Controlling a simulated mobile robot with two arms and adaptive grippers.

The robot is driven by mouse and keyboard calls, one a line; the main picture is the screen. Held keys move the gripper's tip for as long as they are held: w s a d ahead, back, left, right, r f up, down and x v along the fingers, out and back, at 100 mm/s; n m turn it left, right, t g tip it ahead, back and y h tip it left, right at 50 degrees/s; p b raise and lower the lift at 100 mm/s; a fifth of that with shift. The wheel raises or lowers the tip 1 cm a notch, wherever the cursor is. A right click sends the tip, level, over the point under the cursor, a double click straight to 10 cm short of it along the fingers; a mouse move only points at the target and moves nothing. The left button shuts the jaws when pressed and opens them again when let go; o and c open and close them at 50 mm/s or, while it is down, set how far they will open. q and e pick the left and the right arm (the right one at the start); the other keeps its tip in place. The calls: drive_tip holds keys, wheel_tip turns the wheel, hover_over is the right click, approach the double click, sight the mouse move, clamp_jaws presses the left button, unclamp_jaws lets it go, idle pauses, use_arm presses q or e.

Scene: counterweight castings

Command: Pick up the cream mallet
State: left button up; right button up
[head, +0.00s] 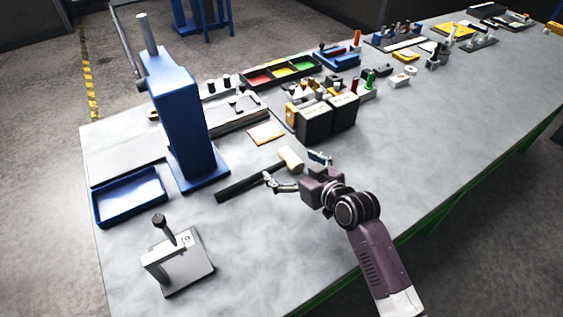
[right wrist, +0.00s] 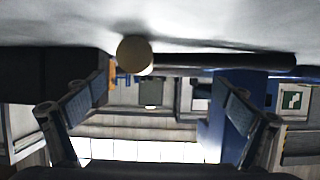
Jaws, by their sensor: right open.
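The cream mallet lies on the grey workbench, with its cream head (head: 291,160) to the right and its black handle (head: 240,184) running down to the left. In the right wrist view, which looks upside down, the round end of the cream head (right wrist: 134,56) shows, with the dark handle (right wrist: 225,61) reaching right. My right gripper (head: 294,171) is open and empty. Its two fingers are spread on the near side of the mallet, pointing toward the head; whether either touches is unclear. My left gripper is not in view.
A blue press (head: 185,115) and blue tray (head: 129,196) stand left. A grey fixture (head: 178,262) sits at the front left. The bench (head: 265,250) is clear in front.

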drive_tip(key=x, duration=0.2)
drive_tip(key=shift+w+a, duration=0.25)
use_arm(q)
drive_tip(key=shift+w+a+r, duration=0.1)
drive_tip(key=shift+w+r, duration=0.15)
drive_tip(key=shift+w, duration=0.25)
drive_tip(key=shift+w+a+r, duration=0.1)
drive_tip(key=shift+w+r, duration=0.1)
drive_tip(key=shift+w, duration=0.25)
use_arm(e)
drive_tip(key=shift+w+f, duration=0.1)
drive_tip(key=shift+w, duration=0.05)
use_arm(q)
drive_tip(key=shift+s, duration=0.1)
use_arm(e)
drive_tip(key=shift+c, duration=0.5)
